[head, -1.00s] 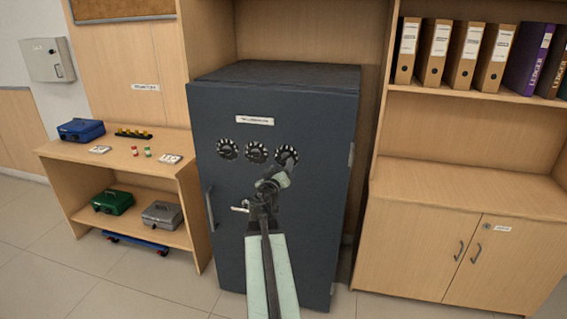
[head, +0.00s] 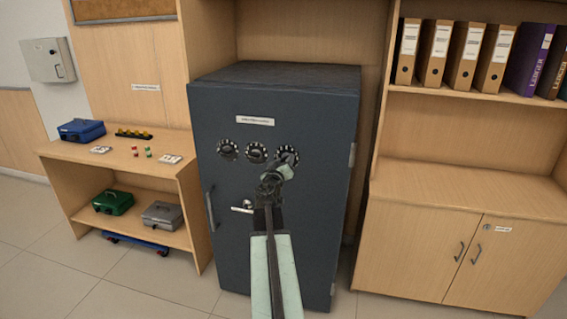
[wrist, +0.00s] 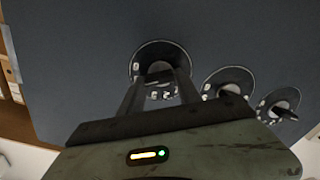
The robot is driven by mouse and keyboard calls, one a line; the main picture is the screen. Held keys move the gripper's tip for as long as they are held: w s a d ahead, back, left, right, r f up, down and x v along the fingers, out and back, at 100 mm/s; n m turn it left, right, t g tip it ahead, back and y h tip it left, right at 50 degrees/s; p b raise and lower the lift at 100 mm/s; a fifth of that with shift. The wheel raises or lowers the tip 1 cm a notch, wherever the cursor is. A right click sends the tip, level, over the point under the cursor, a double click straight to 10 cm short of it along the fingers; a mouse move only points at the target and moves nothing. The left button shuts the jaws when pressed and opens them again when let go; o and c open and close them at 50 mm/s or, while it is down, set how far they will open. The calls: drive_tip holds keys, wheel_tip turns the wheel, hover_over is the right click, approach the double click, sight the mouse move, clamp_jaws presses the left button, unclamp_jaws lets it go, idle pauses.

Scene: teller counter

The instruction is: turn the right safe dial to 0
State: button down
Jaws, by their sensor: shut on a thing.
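The dark grey safe (head: 270,110) stands ahead with three round black dials in a row on its door. The right safe dial (head: 287,152) is partly covered by my gripper (head: 286,163). In the wrist view my gripper (wrist: 161,82) is shut on the knob of the right dial (wrist: 138,60), with a finger on each side. The dial's rim carries white marks, too small to read surely. The middle dial (head: 256,153) and left dial (head: 228,149) are clear of my gripper.
A safe lever (head: 242,207) and a vertical handle (head: 209,209) are on the door, left of my arm. A wooden table (head: 60,150) with cash boxes stands at left. A cabinet (head: 420,240) stands at right.

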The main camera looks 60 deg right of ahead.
drive_tip(key=shift+d+n, duration=0.15)
drive_tip(key=shift+n, duration=0.15)
drive_tip(key=n, duration=0.4)
drive_tip(key=shift+w, duration=0.1)
drive_tip(key=n, duration=0.4)
drive_tip(key=shift+n, duration=0.3)
drive_tip(key=n, duration=0.4)
drive_tip(key=shift+f, duration=0.1)
drive_tip(key=n, duration=0.4)
drive_tip(key=shift+f, duration=0.1)
drive_tip(key=n, duration=1.2)
drive_tip(key=shift+f+n+b, duration=0.2)
drive_tip(key=shift+n+b, duration=0.1)
drive_tip(key=shift+b, duration=0.1)
drive_tip(key=shift+s, duration=0.2)
